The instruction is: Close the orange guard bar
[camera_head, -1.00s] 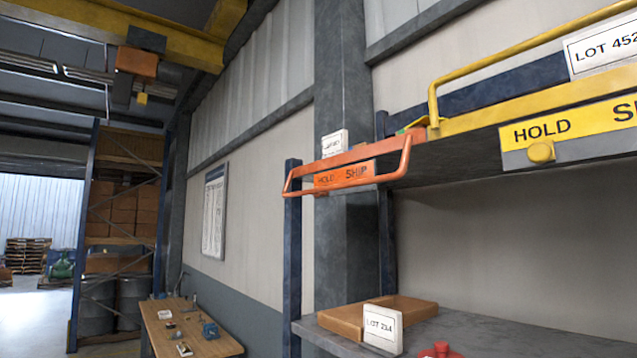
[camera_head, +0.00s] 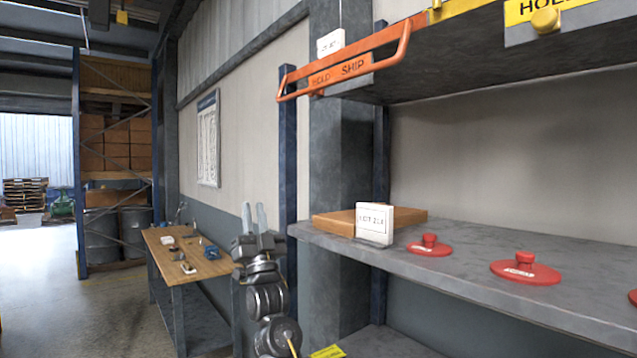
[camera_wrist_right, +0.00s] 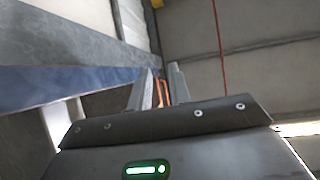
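The orange guard bar (camera_head: 394,35), with a HOLD/SHIP label plate (camera_head: 341,73), sticks out from the front of the upper shelf at its left end. My right gripper (camera_head: 254,216) is below and left of the bar in the head view, fingers pointing up, apart and empty. In the right wrist view, the orange bar (camera_wrist_right: 161,93) shows as a thin strip in the gap between the fingertips (camera_wrist_right: 160,82), beyond them and not held. My left gripper is out of view.
The lower shelf (camera_head: 470,280) holds a brown box (camera_head: 335,223), a white lot card (camera_head: 375,224) and red knobbed discs (camera_head: 525,268). A blue post (camera_head: 288,170) stands just right of the right gripper. A yellow HOLD plate (camera_head: 520,10) is at upper right. A wooden bench (camera_head: 190,262) stands behind.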

